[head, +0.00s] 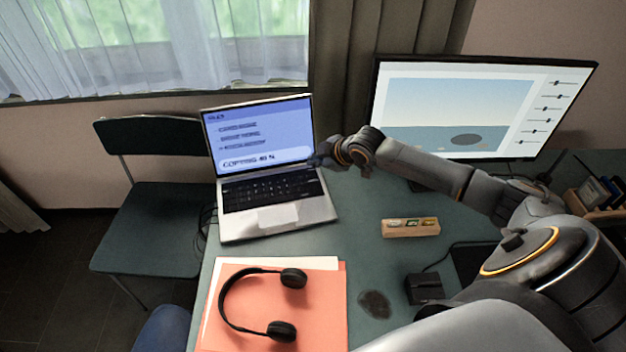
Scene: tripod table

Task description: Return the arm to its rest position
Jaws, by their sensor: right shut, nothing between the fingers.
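My right arm reaches in from the right over the desk. Its gripper (318,160) is at the right edge of the open laptop (262,165), in front of the lower right of its screen. The gripper is small and dark here; it is shut and holds nothing. I cannot tell whether it touches the laptop. The laptop screen shows a blue page with a "copying" line with a percentage. My left gripper is not in view.
Black headphones (231,306) lie on an orange folder (325,320). A small wooden box (410,228), a black block (424,288) and a dark stain (375,304) are on the desk (350,255). A monitor (470,105) stands behind my arm. A chair (150,225) stands left.

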